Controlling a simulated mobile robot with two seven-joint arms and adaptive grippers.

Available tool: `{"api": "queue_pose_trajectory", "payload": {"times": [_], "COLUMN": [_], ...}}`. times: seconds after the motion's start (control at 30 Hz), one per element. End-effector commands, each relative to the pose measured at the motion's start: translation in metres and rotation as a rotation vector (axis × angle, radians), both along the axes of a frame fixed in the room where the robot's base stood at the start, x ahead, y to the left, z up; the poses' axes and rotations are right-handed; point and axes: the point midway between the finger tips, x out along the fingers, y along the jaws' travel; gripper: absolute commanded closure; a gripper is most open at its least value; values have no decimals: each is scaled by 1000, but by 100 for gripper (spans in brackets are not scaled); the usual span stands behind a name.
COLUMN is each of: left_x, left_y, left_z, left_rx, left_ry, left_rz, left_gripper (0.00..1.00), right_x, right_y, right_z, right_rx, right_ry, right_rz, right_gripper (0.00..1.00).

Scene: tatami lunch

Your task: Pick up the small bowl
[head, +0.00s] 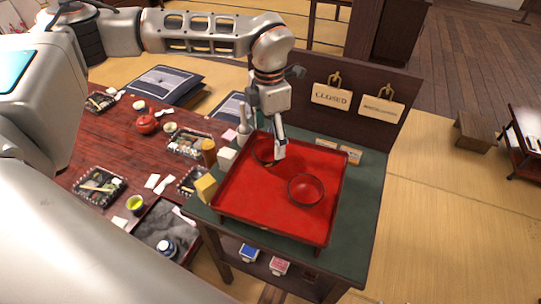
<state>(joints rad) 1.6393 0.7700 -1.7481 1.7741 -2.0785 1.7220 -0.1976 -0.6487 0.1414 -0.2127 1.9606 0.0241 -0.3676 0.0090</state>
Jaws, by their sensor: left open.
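A round red bowl with a dark rim (305,190) stands on the red tray (235,197), right of its middle. A second dark-rimmed red bowl (262,150) is near the tray's back edge, partly hidden by my left gripper. I cannot tell surely which bowl is the smaller. My left gripper (279,150) points down at the right side of the back bowl. It is open; whether a finger touches the bowl is unclear. My right gripper is not in view.
The tray lies on a green-topped stand (347,215) with a dark back panel bearing hanging signs (332,96). A low red-brown table (88,140) with dishes is at left.

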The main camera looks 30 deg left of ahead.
Motion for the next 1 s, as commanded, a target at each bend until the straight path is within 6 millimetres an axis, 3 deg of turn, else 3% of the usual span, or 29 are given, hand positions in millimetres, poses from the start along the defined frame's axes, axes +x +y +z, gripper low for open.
{"api": "queue_pose_trajectory", "payload": {"times": [0.4, 0.7, 0.87, 1.0], "left_x": [0, 1, 1, 1], "left_y": [4, 4, 4, 4], "left_z": [-51, -56, -56, -55], "left_rx": [0, -1, -1, -1], "left_ry": [1, -1, -1, -1], "left_rz": [0, 0, 0, 0], "left_gripper": [22, 22, 61, 65], "right_x": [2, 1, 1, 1], "right_y": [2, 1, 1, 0], "right_z": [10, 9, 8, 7], "right_rx": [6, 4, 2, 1], "right_ry": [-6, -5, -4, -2], "right_rz": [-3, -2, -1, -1], "right_gripper": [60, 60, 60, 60]}}
